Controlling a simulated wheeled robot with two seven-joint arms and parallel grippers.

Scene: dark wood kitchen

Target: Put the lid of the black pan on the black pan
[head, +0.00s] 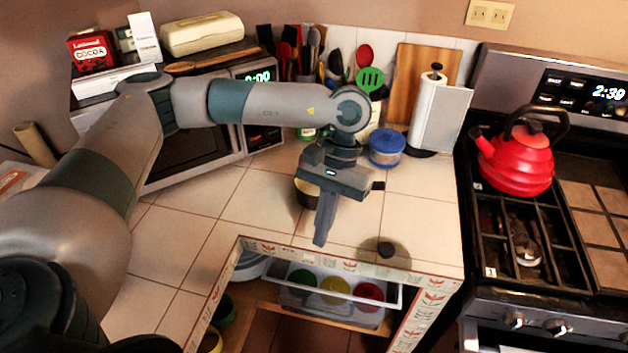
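My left gripper (322,232) hangs over the tiled counter with its fingers pointing down. I see its fingers edge-on as one dark bar, so I cannot tell whether they are open or shut. A small dark round pan (304,196) stands on the counter just behind and left of the gripper, which partly hides it. A dark round knob (386,249) sits near the counter's front edge, right of the gripper and apart from it. My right gripper is not in view.
A blue-lidded container (386,146), a paper towel holder (438,115) and utensil holders stand at the back. A red kettle (516,160) is on the stove at right. An open drawer (335,300) with coloured bowls is below the counter. The counter's left part is clear.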

